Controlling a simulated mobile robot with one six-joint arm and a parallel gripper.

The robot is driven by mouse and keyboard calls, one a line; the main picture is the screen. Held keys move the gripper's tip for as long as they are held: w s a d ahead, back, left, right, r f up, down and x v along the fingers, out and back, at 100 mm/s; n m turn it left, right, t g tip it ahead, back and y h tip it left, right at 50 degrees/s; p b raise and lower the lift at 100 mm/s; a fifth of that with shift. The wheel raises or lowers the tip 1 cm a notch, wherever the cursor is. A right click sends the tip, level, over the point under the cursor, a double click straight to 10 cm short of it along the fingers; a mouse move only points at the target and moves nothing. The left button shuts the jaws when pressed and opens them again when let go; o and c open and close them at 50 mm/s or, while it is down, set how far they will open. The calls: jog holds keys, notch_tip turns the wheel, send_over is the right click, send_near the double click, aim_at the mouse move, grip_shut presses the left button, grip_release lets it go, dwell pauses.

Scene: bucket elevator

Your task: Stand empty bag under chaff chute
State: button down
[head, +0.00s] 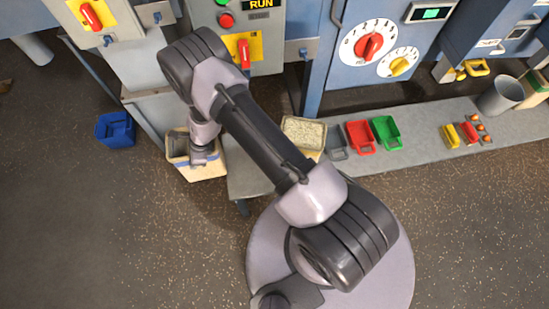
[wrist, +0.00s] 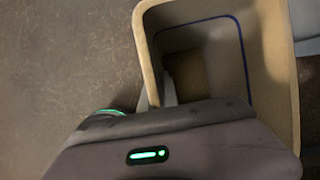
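An open beige bag (head: 208,173) with a blue stripe stands upright near the left end of the low bench in the head view. My gripper (head: 199,160) points down at the bag's rim. In the wrist view my gripper (wrist: 150,98) is at the near left corner of the rim, with a finger seen inside the bag. The fingertips are mostly hidden, so I cannot tell if they grip the wall. I cannot clearly identify the chaff chute.
A blue bin (head: 115,130) stands on the floor at left. A beige container of grain (head: 304,133), a red scoop (head: 360,137) and a green scoop (head: 386,131) are on the bench (head: 420,140). A grey bucket (head: 500,97) is at right. Blue machines line the back. The front floor is clear.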

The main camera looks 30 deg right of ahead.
jog(key=s+d+b, duration=0.2)
jog(key=s+d, duration=0.1)
jog(key=d, duration=0.6)
jog(key=s+d+b, duration=0.1)
jog(key=s+d, duration=0.2)
jog(key=d, duration=0.7)
notch_tip(320, 180, down, 8)
jog(key=b, duration=0.4)
jog(key=shift+r, duration=0.15)
jog(key=c, duration=1.6)
grip_release()
jog(key=shift+s+d, duration=0.1)
